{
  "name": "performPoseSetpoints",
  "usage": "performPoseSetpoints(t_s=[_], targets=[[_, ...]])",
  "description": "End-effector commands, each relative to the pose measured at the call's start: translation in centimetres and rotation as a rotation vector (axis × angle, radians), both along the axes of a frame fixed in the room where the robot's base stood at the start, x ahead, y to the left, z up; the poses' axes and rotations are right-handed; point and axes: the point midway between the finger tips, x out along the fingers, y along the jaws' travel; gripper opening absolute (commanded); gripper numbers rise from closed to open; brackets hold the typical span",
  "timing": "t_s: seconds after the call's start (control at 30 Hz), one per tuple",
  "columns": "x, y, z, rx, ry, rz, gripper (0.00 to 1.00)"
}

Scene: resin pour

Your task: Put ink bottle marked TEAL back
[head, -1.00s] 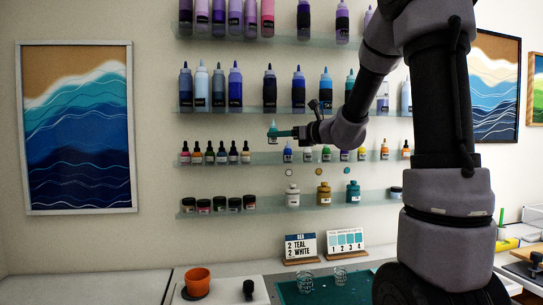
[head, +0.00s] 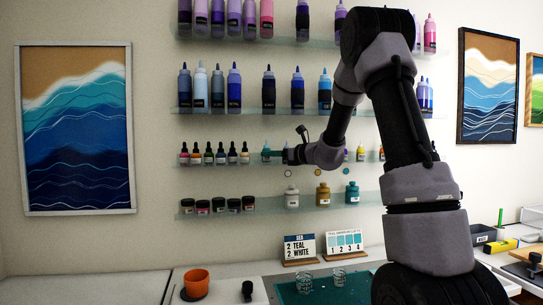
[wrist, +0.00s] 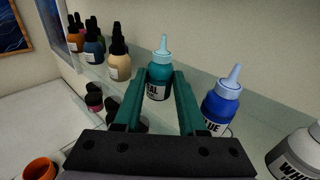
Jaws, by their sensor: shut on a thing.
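The TEAL ink bottle (wrist: 159,80) is teal with a pale blue nozzle and a dark label reading "AL" in part. It stands upright between the fingers of my gripper (wrist: 161,92), which is shut on it. In the head view the bottle (head: 266,154) is level with the row of small bottles on the ink shelf (head: 262,163), in the gap right of the dropper bottles. My gripper (head: 275,155) reaches it from the right. I cannot tell if its base touches the shelf.
A BLUE bottle (wrist: 222,104) stands close on the right in the wrist view. Dark-capped dropper bottles (wrist: 119,62) stand on the left. A white bottle (wrist: 297,153) is at the lower right. An orange pot (head: 196,281) stands on the worktop.

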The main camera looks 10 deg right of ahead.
Motion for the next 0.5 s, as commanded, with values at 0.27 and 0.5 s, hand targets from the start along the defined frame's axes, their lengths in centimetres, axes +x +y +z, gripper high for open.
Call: performPoseSetpoints(t_s=[0.27,0.5], targets=[[0.17,0.02,-0.21,0.000,-0.001,0.000,0.00],[0.17,0.01,-0.58,0.001,-0.001,0.000,0.53]])
